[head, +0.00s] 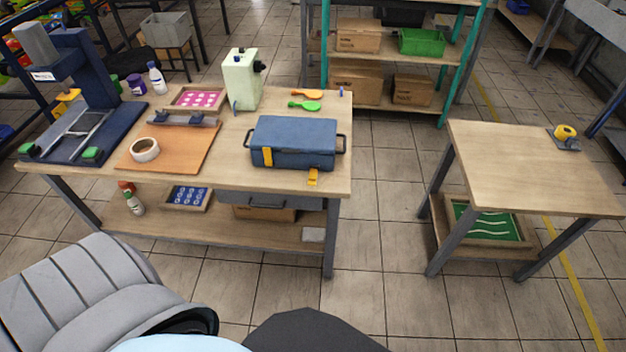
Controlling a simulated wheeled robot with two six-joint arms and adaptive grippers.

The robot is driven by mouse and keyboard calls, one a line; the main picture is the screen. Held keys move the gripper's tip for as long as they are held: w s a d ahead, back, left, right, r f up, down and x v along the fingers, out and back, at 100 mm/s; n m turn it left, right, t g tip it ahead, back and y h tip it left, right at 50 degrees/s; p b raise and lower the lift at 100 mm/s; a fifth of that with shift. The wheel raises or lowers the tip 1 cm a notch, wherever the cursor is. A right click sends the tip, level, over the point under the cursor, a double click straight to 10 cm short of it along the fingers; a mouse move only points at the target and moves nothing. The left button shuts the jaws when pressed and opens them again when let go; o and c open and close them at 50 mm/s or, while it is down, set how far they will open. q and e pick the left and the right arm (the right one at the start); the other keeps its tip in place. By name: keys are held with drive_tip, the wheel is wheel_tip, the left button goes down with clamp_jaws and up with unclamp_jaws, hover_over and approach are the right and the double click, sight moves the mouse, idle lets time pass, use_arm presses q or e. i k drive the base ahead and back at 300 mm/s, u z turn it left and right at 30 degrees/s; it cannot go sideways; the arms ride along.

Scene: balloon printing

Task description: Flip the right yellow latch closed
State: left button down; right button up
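A blue case (294,139) with a shut lid and dark side handles sits near the right front of the large wooden workbench (215,150). Its left yellow latch (267,156) lies upright against the front face. Its right yellow latch (313,177) hangs lower and sticks out from the case's lower front, near the table's front edge, so it looks flipped open. Neither of my grippers shows in the head view.
Left of the case are a tape roll (145,150) on an orange board and a dark blue press (80,110). A smaller table (530,165) stands right, with clear floor between.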

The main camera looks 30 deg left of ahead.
sight(313, 173)
drive_tip(key=u, duration=0.05)
drive_tip(key=k, duration=0.5)
drive_tip(key=z, duration=1.05)
drive_tip(key=i, duration=0.85)
drive_tip(key=u, duration=1.3)
